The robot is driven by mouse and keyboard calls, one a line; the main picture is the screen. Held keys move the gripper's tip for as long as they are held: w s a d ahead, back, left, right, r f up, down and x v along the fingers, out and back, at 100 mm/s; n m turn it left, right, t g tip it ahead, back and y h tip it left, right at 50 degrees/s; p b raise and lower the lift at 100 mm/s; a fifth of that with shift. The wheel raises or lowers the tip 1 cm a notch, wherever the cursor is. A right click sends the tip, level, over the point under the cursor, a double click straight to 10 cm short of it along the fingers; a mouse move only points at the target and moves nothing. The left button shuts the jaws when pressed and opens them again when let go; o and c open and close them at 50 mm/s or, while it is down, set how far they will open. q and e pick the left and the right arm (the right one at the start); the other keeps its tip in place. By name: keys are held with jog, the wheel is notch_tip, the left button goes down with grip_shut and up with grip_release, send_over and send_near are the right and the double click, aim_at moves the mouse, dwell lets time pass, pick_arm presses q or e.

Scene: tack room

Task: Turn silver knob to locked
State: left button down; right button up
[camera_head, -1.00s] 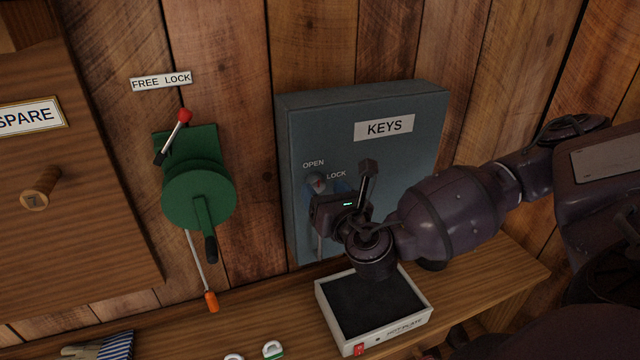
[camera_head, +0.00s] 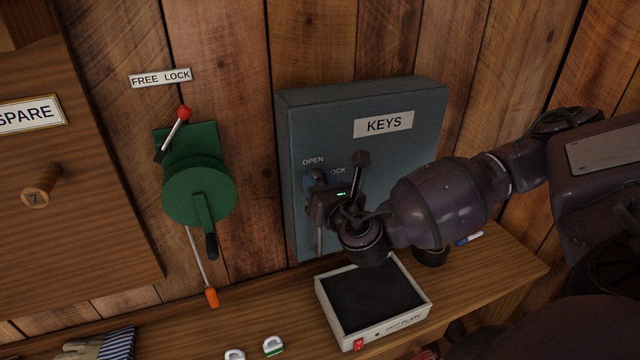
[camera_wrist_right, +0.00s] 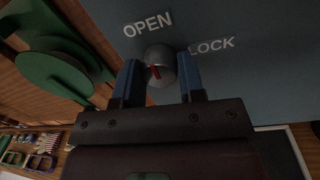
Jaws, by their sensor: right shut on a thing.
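The silver knob (camera_wrist_right: 160,62) sits on the face of the blue-grey KEYS cabinet (camera_head: 420,160), between the printed words OPEN and LOCK. A short red mark shows on the knob, slanting toward its lower left in the right wrist view; I cannot tell which word it is set to. My right gripper (camera_wrist_right: 162,76) is shut on the knob, with one blue finger on each side. In the head view the right gripper (camera_head: 320,187) mostly hides the knob and partly covers the word LOCK. My left gripper is not in view.
A green crank device (camera_head: 200,190) with a red-tipped lever is on the wall at left, under a FREE LOCK sign. A hot plate (camera_head: 425,310) stands on the shelf below my right arm. A striped glove (camera_head: 115,345) lies at lower left.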

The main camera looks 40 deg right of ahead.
pick_arm(q)
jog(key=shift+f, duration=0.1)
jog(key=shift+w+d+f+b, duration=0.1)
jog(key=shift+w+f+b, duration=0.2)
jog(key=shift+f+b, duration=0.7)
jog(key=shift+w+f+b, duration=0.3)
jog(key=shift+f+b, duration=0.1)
jog(key=shift+b, duration=1.05)
pick_arm(e)
jog(key=shift+f+m+h, duration=0.1)
jog(key=shift+m+h, duration=0.25)
jog(key=shift+m, duration=4.3)
jog(key=shift+f+m+h, duration=0.1)
jog(key=shift+m+h, duration=0.25)
jog(key=shift+m, duration=4.3)
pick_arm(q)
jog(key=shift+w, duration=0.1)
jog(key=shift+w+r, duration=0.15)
pick_arm(e)
jog(key=o, duration=0.9)
